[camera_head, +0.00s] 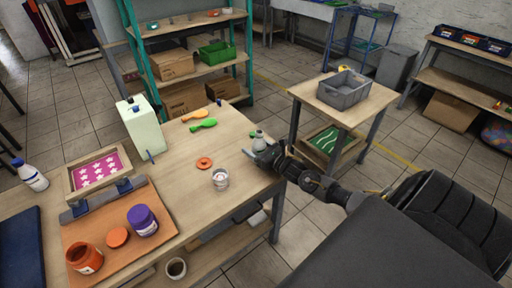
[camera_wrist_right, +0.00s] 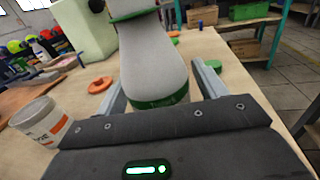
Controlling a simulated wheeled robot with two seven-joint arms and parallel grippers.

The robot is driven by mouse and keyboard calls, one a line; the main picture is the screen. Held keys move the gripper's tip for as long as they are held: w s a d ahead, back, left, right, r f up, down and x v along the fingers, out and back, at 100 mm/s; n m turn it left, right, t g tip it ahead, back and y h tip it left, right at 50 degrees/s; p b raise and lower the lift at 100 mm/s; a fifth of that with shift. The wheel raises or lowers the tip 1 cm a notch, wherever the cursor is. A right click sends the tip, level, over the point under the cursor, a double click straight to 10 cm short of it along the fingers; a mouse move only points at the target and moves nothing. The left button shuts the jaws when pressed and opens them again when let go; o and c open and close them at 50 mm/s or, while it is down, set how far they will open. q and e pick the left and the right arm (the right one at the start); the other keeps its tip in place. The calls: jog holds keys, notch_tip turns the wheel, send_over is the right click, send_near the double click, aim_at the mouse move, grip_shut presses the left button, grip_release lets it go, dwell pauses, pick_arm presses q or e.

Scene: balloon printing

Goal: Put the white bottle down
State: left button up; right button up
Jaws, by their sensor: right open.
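A whitish bottle with green bands (camera_wrist_right: 152,62) fills the middle of the right wrist view, between the fingers of my right gripper (camera_wrist_right: 162,92). Another white bottle with a blue cap (camera_head: 31,176) is at the table's far left. My left gripper is not in view.
A white cup (camera_head: 220,180) and an orange ring (camera_head: 204,162) are left of the right gripper. A cart with a grey crate (camera_head: 343,90) is beyond.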

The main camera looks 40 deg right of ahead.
jog(key=shift+r, duration=0.1)
jog(key=shift+r, duration=0.15)
jog(key=s, duration=0.3)
jog(key=s+d, duration=0.1)
jog(key=s, duration=0.3)
jog(key=s+b, duration=0.1)
jog(key=s, duration=0.2)
jog(key=shift+s+d, duration=0.25)
jog(key=shift+s, duration=0.1)
jog(key=shift+s+d, duration=0.15)
jog(key=shift+s, duration=0.45)
